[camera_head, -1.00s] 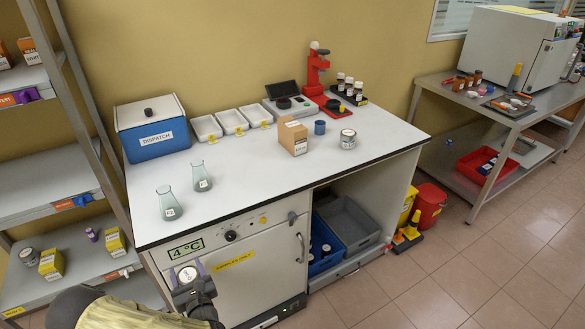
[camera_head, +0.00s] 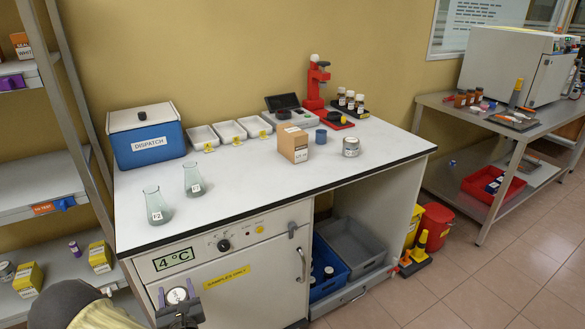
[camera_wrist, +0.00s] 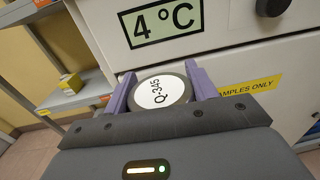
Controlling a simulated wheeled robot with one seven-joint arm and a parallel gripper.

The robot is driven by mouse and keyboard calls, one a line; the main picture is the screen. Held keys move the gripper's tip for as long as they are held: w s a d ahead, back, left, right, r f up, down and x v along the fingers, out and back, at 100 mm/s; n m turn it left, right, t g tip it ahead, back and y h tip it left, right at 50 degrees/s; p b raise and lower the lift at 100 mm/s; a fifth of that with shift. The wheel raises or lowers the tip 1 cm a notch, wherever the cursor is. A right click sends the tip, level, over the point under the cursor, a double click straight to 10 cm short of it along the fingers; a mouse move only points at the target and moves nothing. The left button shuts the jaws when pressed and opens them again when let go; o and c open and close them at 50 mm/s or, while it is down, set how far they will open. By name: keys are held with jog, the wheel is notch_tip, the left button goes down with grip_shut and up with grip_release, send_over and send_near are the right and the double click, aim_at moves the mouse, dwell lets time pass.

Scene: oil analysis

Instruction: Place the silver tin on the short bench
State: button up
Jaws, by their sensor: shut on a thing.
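My gripper (camera_head: 179,308) is shut on a round silver tin with a white lid label (camera_head: 177,295), held low in front of the fridge door. In the wrist view the label (camera_wrist: 159,91) reads Q-345, and purple fingers grip the tin on both sides. A white-topped bench (camera_head: 255,178) stands directly ahead, with the fridge built into it. A steel bench (camera_head: 460,107) stands apart at the far right. The frames do not tell which is called short. Another silver tin (camera_head: 351,147) stands on the white bench's right part.
The white top holds two flasks (camera_head: 157,207), a blue dispatch box (camera_head: 146,136), white trays (camera_head: 228,130), a cardboard box (camera_head: 293,144) and a red stand (camera_head: 318,85). Its front middle is clear. Shelving (camera_head: 40,187) stands left. Red and yellow bins (camera_head: 434,226) stand on the floor between the benches.

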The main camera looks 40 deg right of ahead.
aim_at(177, 291)
notch_tip(177, 291, up, 11)
jog(key=p, duration=1)
jog(key=shift+f, duration=0.2)
jog(key=shift+d+f, duration=0.15)
jog(key=shift+f, duration=0.3)
